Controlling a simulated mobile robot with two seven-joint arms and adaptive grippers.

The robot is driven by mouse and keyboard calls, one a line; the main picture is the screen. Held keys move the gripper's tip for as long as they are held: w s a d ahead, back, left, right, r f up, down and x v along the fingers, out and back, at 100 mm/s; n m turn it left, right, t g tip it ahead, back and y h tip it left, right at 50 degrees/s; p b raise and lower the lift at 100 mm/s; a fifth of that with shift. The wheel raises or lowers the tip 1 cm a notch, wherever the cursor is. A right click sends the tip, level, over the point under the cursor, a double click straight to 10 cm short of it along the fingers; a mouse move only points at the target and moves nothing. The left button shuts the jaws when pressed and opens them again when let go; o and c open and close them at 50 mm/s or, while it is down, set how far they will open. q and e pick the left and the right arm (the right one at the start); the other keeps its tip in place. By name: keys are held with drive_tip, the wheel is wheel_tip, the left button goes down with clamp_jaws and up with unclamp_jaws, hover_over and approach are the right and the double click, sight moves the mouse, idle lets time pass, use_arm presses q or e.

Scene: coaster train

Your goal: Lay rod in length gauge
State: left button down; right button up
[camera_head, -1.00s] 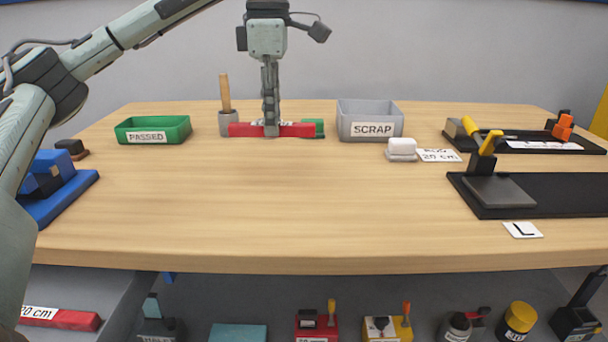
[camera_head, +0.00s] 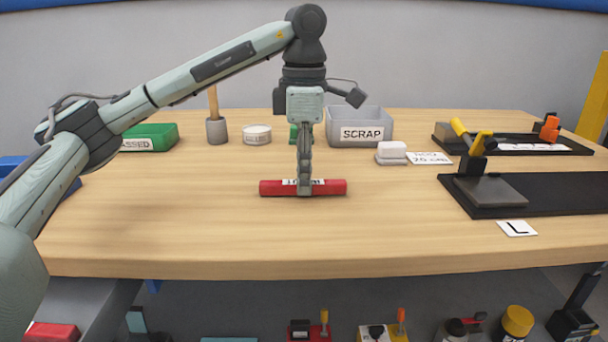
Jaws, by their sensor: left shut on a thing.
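My left gripper (camera_head: 304,184) points straight down and is shut on the middle of a red rod (camera_head: 330,187). The rod lies level, left to right, with a white label partly hidden by the fingers. It is over the middle of the table, and I cannot tell whether it touches the top. A black fixture with a yellow handle, an orange end piece and a white strip (camera_head: 530,147) stands at the back right; it may be the length gauge. A second black fixture (camera_head: 560,197) with a grey plate is nearer, beside a card marked L. My right gripper is not in view.
A grey SCRAP bin (camera_head: 361,118), a green bin (camera_head: 150,135), a grey cup with a wooden handle (camera_head: 217,130) and a round white-labelled tin (camera_head: 257,134) stand at the back. The front middle of the table (camera_head: 350,235) is clear.

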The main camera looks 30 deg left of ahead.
use_arm(q)
drive_tip(key=shift+f, duration=0.1)
drive_tip(key=c, duration=1.4)
unclamp_jaws()
